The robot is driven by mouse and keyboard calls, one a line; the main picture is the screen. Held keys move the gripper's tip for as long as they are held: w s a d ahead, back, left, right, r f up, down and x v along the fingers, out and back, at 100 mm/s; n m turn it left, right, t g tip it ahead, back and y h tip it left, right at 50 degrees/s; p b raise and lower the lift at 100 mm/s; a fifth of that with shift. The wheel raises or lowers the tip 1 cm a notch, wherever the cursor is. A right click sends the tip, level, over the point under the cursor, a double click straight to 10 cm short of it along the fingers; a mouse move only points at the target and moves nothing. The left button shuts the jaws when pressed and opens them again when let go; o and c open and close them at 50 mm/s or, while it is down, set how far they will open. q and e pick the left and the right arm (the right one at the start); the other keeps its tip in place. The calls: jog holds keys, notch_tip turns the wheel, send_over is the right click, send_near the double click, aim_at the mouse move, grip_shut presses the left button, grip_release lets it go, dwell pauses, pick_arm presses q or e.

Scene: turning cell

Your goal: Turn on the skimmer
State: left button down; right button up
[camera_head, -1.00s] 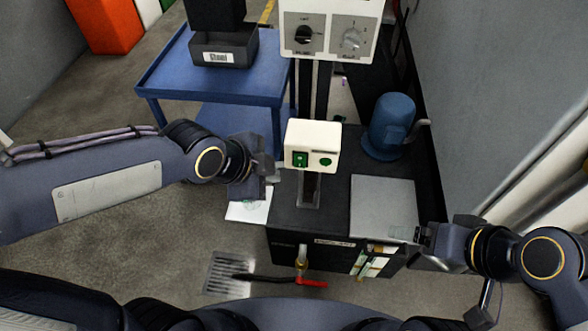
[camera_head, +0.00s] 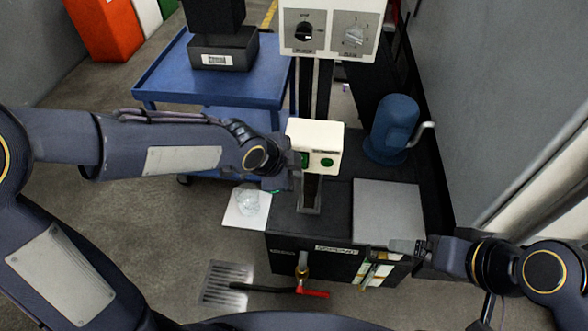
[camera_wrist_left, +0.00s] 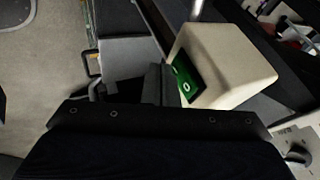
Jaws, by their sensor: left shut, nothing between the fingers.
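A cream switch box (camera_head: 318,135) stands on a post above the dark tank of the skimmer (camera_head: 325,228). My left gripper (camera_head: 292,164) is shut and empty, close by the box's left front, and partly hides the rocker. In the left wrist view the box (camera_wrist_left: 228,60) and the green rocker with white marks (camera_wrist_left: 186,79) lie just right of the dark fingers (camera_wrist_left: 158,84); I cannot tell if they touch. My right gripper (camera_head: 405,247) is by the tank's right front.
A control panel with two knobs (camera_head: 328,33) stands above the switch box. A blue motor (camera_head: 394,125) and a grey plate (camera_head: 388,208) are on the tank top. A blue cart (camera_head: 165,72) is behind left. A red-handled valve (camera_head: 312,293) sticks out in front.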

pick_arm(q)
jog(key=shift+w, duration=0.3)
jog(key=shift+w+f, duration=0.15)
jog(key=shift+w, duration=0.1)
